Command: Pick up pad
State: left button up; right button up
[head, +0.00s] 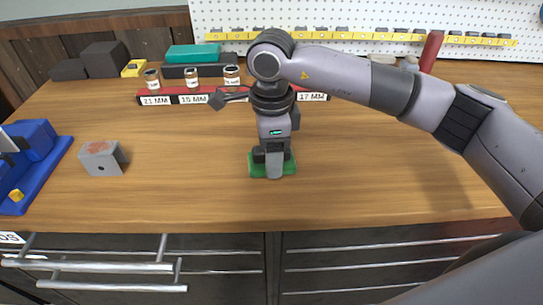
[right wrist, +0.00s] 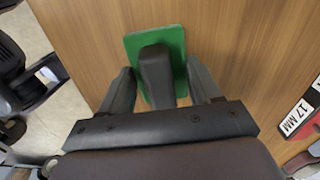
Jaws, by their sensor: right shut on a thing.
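The pad is a green rectangular plate (head: 288,170) with a dark block-shaped grip on top. In the head view it is at the middle of the wooden bench, towards the front edge. It also shows in the right wrist view (right wrist: 135,48), with its dark grip between my fingers. My right gripper (head: 272,165) reaches down from above and is shut on the pad's grip; its fingers (right wrist: 160,85) stand on either side of it. The gripper hides part of the pad. I cannot tell whether the pad touches the bench. My left gripper is not in view.
A grey block (head: 101,158) and a blue fixture (head: 38,140) lie on the left. Behind are a red rack (head: 185,91) with small jars and size labels, dark boxes (head: 105,58) and a pegboard (head: 400,18). Drawers with handles (head: 110,264) are below. Bench around the pad is clear.

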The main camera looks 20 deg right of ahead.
jog(key=shift+r, duration=0.1)
notch_tip(320, 180, up, 20)
dwell(0.5)
jog(key=shift+o, duration=0.9)
jog(key=shift+c, duration=0.3)
